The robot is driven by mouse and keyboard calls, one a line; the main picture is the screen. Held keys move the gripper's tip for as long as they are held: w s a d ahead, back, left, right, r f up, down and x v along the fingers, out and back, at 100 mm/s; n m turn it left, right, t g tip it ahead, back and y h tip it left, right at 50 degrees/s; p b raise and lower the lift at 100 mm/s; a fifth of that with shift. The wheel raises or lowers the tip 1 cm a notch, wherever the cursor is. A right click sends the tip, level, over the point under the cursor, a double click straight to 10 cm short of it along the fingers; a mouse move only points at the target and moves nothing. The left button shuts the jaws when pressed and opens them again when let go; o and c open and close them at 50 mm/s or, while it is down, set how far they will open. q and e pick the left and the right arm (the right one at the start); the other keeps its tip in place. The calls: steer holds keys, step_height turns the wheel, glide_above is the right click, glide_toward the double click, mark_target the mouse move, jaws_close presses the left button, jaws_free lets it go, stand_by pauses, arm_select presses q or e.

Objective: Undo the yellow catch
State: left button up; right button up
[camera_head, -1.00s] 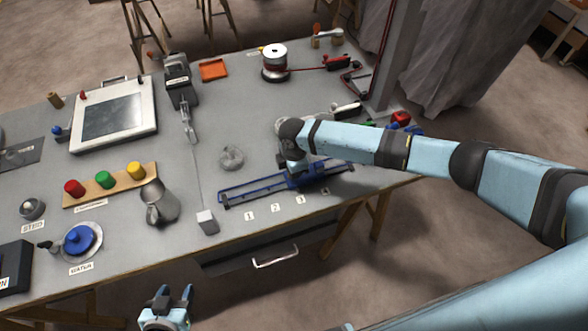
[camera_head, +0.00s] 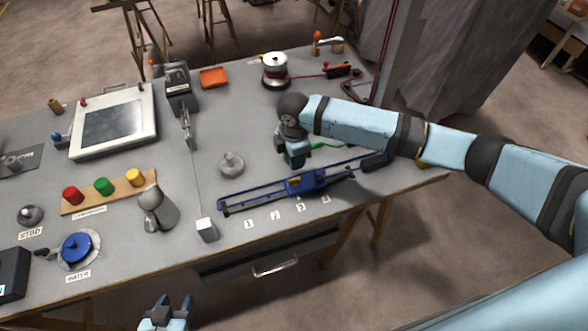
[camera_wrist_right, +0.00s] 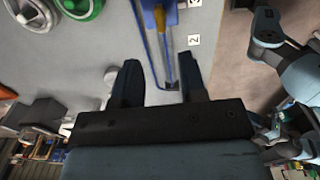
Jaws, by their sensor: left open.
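The yellow catch (camera_head: 294,184) is a small yellow patch on the blue slider block (camera_head: 312,180), which sits on a long blue rail (camera_head: 245,199) near the table's front edge. Yellow also shows on the block at the top of the right wrist view (camera_wrist_right: 158,16). My right gripper (camera_head: 294,162) is just behind the block, apart from the catch. In the right wrist view its two fingers (camera_wrist_right: 160,72) are spread with nothing gripped between them, and the rail runs between them. My left gripper (camera_head: 166,303) is open and empty in front of the table.
Number labels (camera_head: 274,215) lie in front of the rail. A board with coloured pegs (camera_head: 118,191) is further left. A cable reel (camera_head: 275,68) stands at the back.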

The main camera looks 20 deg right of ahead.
step_height(320, 180, up, 4)
steer(key=shift+f, duration=0.1)
stand_by(0.5)
steer(key=s+a+f+m+t+y, duration=0.5)
steer(key=s+a+f+m+y, duration=0.15)
steer(key=s+a+f, duration=0.35)
steer(key=s+d+f+m+t+h, duration=0.2)
steer(key=s+d+m+t, duration=0.4)
steer(key=s+d+m, duration=0.3)
steer(key=s+d+h, duration=0.1)
steer(key=s+d, duration=0.3)
steer(key=s, duration=0.2)
steer(key=shift+d+f+p, duration=0.15)
steer(key=shift+f+p, duration=0.2)
steer(key=shift+f, duration=0.05)
